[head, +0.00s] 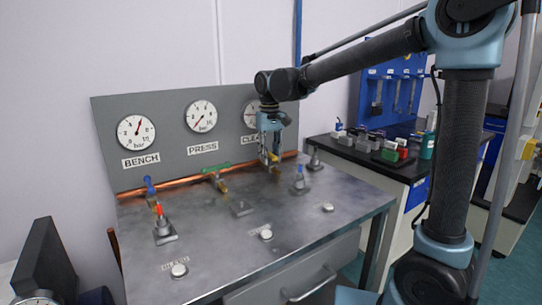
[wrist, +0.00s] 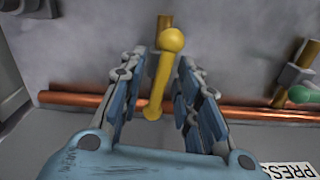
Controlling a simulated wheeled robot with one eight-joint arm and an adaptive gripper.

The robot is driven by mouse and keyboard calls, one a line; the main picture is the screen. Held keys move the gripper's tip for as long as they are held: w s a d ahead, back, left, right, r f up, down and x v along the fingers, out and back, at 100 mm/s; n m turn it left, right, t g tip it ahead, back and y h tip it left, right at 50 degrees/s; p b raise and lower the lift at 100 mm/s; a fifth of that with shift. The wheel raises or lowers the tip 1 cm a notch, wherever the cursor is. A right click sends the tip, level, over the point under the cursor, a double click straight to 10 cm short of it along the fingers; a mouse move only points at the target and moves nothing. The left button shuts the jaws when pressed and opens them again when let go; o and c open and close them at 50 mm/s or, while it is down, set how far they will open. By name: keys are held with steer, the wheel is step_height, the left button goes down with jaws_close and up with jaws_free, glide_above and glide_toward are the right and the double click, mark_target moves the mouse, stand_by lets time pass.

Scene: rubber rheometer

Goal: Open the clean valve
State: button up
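The clean valve's yellow handle (head: 275,158) is at the back right of the metal bench, below the partly hidden CLEAN gauge (head: 249,113). In the wrist view the yellow handle (wrist: 163,75) has a round knob at its upper end and slants slightly, near a brass fitting. My gripper (head: 269,153) is down at the handle in front of the panel. In the wrist view my gripper (wrist: 160,68) is open, with one finger on each side of the handle. Small gaps show beside the handle; I cannot tell whether either finger touches it.
A copper pipe (wrist: 235,111) runs along the panel's foot. The green press valve handle (head: 216,169) and blue bench valve handle (head: 149,186) are to the left. A red-topped fitting (head: 160,225) and blue-topped fitting (head: 299,178) stand on the bench (head: 215,250). A dark side counter (head: 365,158) is right.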

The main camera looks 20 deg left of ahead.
jaws_close()
steer(key=shift+n, duration=0.8)
steer(key=shift+o, duration=0.2)
jaws_free()
